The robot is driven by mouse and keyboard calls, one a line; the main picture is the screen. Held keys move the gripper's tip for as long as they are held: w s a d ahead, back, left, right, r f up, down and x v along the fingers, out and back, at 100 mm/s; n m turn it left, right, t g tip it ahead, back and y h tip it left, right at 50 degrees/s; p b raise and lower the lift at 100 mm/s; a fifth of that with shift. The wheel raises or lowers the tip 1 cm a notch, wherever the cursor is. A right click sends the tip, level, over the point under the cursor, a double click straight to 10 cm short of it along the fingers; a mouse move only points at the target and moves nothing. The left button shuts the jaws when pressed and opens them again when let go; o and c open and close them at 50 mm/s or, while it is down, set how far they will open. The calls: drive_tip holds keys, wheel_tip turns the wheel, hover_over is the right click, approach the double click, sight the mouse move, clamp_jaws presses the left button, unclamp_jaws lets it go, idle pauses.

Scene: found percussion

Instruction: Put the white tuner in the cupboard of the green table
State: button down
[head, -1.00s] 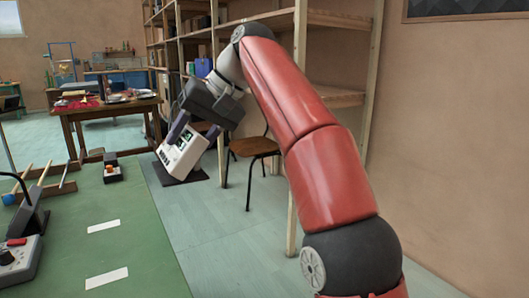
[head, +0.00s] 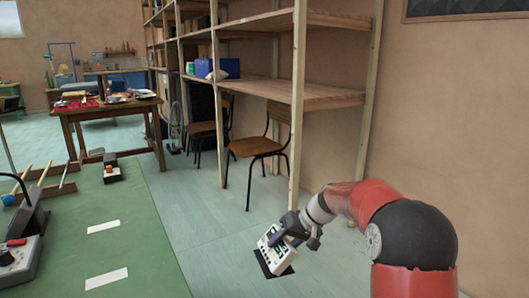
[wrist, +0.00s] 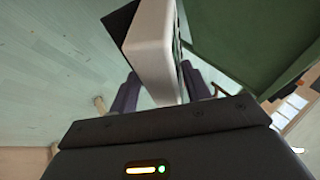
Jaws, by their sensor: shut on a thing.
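The white tuner (head: 268,246), a box with a dark display, is held tilted in my gripper (head: 290,232) to the right of the green table (head: 150,240) and apart from it. A flat black piece shows at the tuner's lower end. In the wrist view the tuner (wrist: 153,50) stands between the two fingers of my gripper (wrist: 160,92). The green side at the upper right (wrist: 240,40) appears to be the green table. Only the table's top shows in the head view, and I cannot make out its cupboard.
A wooden shelf unit (head: 265,86) with upright posts stands behind my arm. Wooden chairs (head: 258,146) stand by it. A grey device (head: 20,262) and a small box with an orange knob (head: 112,172) sit on the green table. The floor beside the table is clear.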

drive_tip(key=s+d+f, duration=0.3)
drive_tip(key=s+f, duration=0.1)
drive_tip(key=f, duration=0.3)
drive_tip(key=s+d+f+m, duration=0.1)
drive_tip(key=s+d+f, duration=0.2)
drive_tip(key=s+f, duration=0.2)
drive_tip(key=s+d+f+t, duration=0.1)
drive_tip(key=s+d+f, duration=0.3)
drive_tip(key=f, duration=0.4)
drive_tip(key=shift+s+f+m, duration=0.3)
drive_tip(key=shift+s+f, duration=0.05)
drive_tip(key=shift+s, duration=0.1)
drive_tip(key=shift+a, duration=0.1)
